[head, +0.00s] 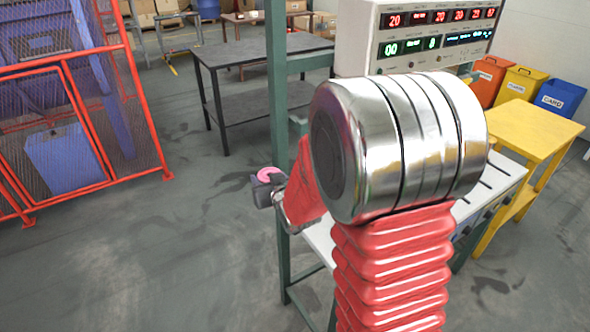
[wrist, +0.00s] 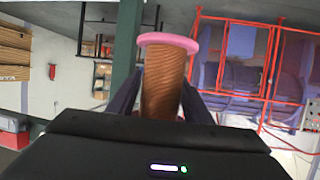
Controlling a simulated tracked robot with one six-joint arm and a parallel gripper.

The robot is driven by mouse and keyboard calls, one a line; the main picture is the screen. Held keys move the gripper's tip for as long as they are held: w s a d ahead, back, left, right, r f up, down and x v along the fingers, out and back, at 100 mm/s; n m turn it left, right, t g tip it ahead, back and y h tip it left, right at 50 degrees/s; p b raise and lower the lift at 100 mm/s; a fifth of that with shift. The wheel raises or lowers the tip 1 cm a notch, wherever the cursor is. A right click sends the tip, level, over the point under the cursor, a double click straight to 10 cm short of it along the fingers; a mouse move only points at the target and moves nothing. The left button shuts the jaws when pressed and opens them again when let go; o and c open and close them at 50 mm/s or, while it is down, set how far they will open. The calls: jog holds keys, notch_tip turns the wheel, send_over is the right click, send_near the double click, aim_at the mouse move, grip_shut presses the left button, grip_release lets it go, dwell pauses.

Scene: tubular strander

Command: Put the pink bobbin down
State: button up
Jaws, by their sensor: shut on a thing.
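The pink bobbin shows in the wrist view as a pink flange (wrist: 168,42) above a barrel wound with copper-coloured wire (wrist: 163,80). My gripper (wrist: 160,92) is shut on it, with one dark finger on each side of the wound barrel. The lower end of the bobbin is hidden behind the gripper body. In the head view only a small pink part of the bobbin (head: 269,174) shows at my gripper (head: 266,188). The bobbin is held in the air, left of the green post, and touches no surface that I can see.
A green post (head: 278,90) stands close beside my gripper. A white-topped bench (head: 322,240) with a control box (head: 415,50) is partly hidden behind my arm. A dark table (head: 262,62) stands farther back, a yellow table (head: 535,130) right. A red mesh cage (head: 85,120) is left; open floor lies between.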

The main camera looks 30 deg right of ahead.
jog(key=s+a+y, duration=0.1)
jog(key=s+a, duration=0.1)
jog(key=a, duration=0.6)
jog(key=shift+a+f+n, duration=0.2)
jog(key=shift+a+n, duration=0.2)
jog(key=shift+s, duration=0.2)
